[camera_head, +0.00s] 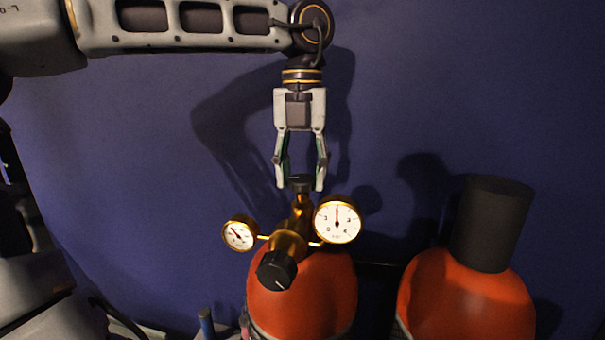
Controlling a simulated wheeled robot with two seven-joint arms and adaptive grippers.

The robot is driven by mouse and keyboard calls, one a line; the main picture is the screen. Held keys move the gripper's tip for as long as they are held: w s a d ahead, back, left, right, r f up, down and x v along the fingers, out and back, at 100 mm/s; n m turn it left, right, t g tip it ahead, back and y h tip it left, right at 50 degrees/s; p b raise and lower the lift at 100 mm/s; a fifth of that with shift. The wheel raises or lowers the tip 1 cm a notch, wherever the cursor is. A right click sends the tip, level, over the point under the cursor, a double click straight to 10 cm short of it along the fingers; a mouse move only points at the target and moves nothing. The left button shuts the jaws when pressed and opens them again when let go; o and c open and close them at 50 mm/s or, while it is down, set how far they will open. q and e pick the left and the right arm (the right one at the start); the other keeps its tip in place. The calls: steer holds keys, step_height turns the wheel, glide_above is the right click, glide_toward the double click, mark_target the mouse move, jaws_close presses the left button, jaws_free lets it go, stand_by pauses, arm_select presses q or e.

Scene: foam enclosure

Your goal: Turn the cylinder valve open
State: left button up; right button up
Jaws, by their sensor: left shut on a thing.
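The cylinder valve knob (301,183) is a small black cap on top of the brass valve and regulator (291,241). The valve stands on an orange gas cylinder (318,297) at the lower middle. My left gripper (301,186) points straight down from above, its two fingers on either side of the knob and shut on it. The regulator carries a left gauge (239,234), a larger right gauge (338,220) and a black front knob (277,270). My right gripper is not in view.
A second orange cylinder (467,299) with a dark cap (491,222) stands at the right. A dark blue wall (480,80) lies close behind. The space between the cylinders is narrow. A blue upright piece (206,323) shows at the bottom, left of the first cylinder.

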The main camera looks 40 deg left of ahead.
mark_target(302, 178)
arm_select(q)
steer(key=shift+r+n, duration=0.1)
steer(key=shift+n, duration=1)
steer(key=o, duration=1)
steer(key=shift+r, duration=5.95)
